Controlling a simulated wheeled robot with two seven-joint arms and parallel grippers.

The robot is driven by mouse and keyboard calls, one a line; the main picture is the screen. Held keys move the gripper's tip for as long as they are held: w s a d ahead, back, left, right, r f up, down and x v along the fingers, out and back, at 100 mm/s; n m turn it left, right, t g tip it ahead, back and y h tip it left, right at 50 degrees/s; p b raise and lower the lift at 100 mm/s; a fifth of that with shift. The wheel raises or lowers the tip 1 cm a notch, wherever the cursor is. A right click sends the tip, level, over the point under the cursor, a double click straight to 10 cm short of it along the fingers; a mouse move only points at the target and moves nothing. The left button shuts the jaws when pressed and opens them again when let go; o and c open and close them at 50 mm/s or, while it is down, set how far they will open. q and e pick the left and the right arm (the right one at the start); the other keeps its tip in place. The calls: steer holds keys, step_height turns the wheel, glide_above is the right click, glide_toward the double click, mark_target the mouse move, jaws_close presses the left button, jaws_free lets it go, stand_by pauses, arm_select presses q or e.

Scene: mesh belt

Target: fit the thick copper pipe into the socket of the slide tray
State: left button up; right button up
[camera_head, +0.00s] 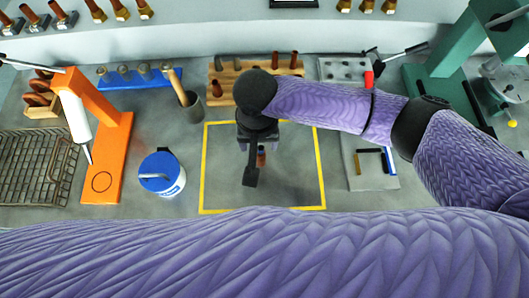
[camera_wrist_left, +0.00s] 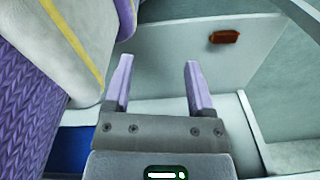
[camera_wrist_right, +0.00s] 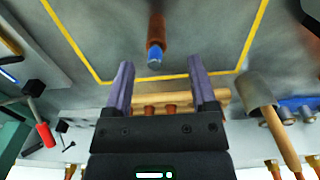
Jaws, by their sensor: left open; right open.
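A copper pipe (camera_head: 261,160) with a blue band or end is inside the yellow-outlined square, partly hidden by my right gripper (camera_head: 257,149) in the head view. In the right wrist view the pipe (camera_wrist_right: 156,32) stands out ahead of the open fingers of my right gripper (camera_wrist_right: 160,62), its blue end towards me, with nothing held. My left gripper (camera_wrist_left: 158,62) is open and empty in the left wrist view; it is hidden in the head view. I cannot tell for sure which object is the slide tray; a grey plate (camera_head: 352,176) with black and blue strips lies on the right.
A wooden rack (camera_head: 216,71) with several copper pipes stands behind the square. A cup with a mallet (camera_head: 190,109), a blue-lidded tub (camera_head: 161,174), an orange stand (camera_head: 110,155) and a wire basket (camera_head: 30,170) are on the left. A green machine (camera_head: 465,45) stands far right.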

mark_target(261, 154)
steer(key=f, duration=0.2)
steer(key=f+b, duration=0.1)
steer(key=f, duration=0.2)
steer(key=shift+s+d+f+b, duration=0.15)
steer(key=shift+d+f+b, duration=0.05)
steer(key=shift+f+b, duration=0.1)
arm_select(q)
steer(key=shift+s+d+f, duration=0.1)
steer(key=shift+d+f, duration=0.1)
steer(key=shift+f, duration=0.25)
steer(key=shift+s+d+f, duration=0.1)
steer(key=shift+d+f, duration=0.1)
steer(key=shift+f, duration=0.2)
arm_select(e)
steer(key=shift+r, duration=0.1)
steer(key=c, duration=0.4)
arm_select(q)
steer(key=shift+w+d, duration=0.1)
steer(key=shift+d, duration=0.05)
arm_select(e)
jaws_close()
